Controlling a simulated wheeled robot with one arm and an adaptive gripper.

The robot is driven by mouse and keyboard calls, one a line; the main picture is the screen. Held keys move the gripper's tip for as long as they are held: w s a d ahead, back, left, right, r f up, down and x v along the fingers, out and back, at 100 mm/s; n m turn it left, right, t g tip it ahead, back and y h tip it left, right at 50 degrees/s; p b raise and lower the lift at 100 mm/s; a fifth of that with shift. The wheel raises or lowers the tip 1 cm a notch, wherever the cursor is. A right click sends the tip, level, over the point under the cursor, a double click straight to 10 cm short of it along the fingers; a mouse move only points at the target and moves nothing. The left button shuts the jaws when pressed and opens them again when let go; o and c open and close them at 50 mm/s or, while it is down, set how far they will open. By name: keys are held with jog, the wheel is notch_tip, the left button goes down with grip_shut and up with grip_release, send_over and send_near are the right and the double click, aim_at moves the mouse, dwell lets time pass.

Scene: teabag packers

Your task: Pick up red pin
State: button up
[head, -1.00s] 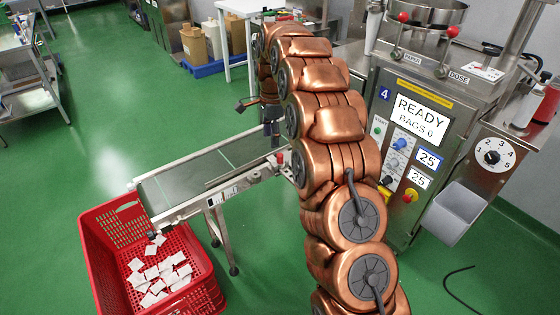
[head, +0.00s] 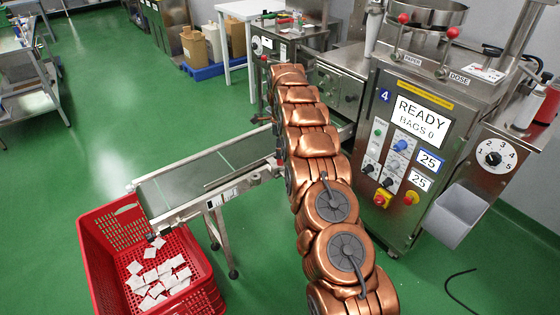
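I cannot single out a red pin for certain. Two small red ball-ended knobs, one at the left (head: 404,17) and one at the right (head: 453,32), stand on the clamps at the machine's hopper. A small red spot (head: 264,58) shows on the equipment behind my arm. My copper arm rises through the middle of the head view and reaches away over the conveyor's far end. My gripper (head: 260,119) is almost wholly hidden behind the arm; only a small dark part shows at its left. Its fingers and anything in them cannot be seen.
The conveyor (head: 185,185) runs left from my arm to a red crate (head: 205,297) holding several white teabags. The packing machine (head: 388,218), its screen reading READY, BAGS 0, stands close at the right. A grey bin (head: 455,215) hangs there. Green floor is open at the left.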

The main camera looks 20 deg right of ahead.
aim_at(280, 163)
jog(key=shift+w+a+f+p, duration=0.1)
jog(key=shift+f+p, duration=0.15)
jog(key=shift+f, duration=0.65)
jog(key=shift+w+d+f+p, duration=0.1)
jog(key=shift+f+p, duration=0.15)
jog(key=shift+f, duration=0.65)
jog(key=shift+w+a+f+p, duration=0.1)
jog(key=shift+f+p, duration=0.15)
jog(key=shift+f, duration=0.65)
grip_shut()
